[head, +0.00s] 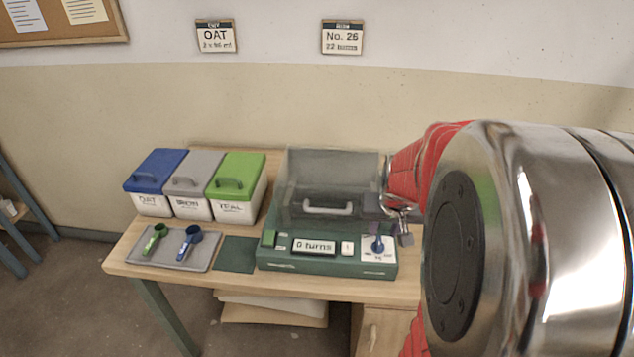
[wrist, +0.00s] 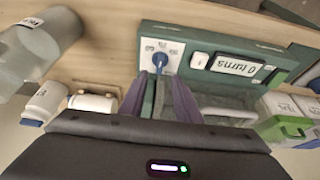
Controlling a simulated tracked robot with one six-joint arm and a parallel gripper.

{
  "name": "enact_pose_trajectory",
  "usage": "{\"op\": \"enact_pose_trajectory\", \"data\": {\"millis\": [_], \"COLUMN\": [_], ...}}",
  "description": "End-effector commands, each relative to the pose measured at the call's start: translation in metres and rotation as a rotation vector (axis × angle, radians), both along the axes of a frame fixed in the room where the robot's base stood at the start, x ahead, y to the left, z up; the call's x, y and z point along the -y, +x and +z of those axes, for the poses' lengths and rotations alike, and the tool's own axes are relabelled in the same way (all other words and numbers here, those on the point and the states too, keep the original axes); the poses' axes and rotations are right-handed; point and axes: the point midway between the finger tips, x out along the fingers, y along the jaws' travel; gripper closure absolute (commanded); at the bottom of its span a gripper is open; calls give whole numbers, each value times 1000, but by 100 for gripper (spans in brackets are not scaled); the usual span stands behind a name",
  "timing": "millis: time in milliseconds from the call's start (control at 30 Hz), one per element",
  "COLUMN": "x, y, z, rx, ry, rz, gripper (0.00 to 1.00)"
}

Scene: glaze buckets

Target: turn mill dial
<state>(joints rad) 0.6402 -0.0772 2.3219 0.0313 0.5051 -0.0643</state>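The mill (head: 325,264) is a green box with a clear lid and a light handle, standing on the wooden table. Its display (head: 313,246) reads "0 turns"; it also shows in the wrist view (wrist: 234,66). The mill dial (head: 378,244) is a blue knob on a white plate at the right of the front panel. In the wrist view the dial (wrist: 159,55) lies just beyond the fingertips, roughly in line with the gap. My gripper (head: 390,220) is above the mill's right end. Its purple fingers (wrist: 160,88) are apart with nothing between them. No contact with the dial shows.
Three lidded bins, blue (head: 155,170), grey (head: 193,173) and green (head: 238,175), stand left of the mill. A tray (head: 176,261) holds a green and a blue scoop. A grey jar (wrist: 45,45) and small white jars (wrist: 92,103) stand beyond the mill's dial end. Wall cards (head: 342,37) hang above.

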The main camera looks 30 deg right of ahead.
Motion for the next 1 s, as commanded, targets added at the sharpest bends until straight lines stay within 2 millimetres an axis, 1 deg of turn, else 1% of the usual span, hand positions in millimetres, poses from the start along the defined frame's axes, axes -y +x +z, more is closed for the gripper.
{"op": "enact_pose_trajectory", "data": {"millis": [33,200,600,800,1000], "x": [1,5,14,16,17], "y": [2,7,20,23,24], "z": [-6,-24,-60,-69,-70], "rx": [-2,-2,-1,0,1], "ry": [2,2,1,0,0], "rz": [0,0,-1,-1,-1], "gripper": [70,70,70,70,70]}}
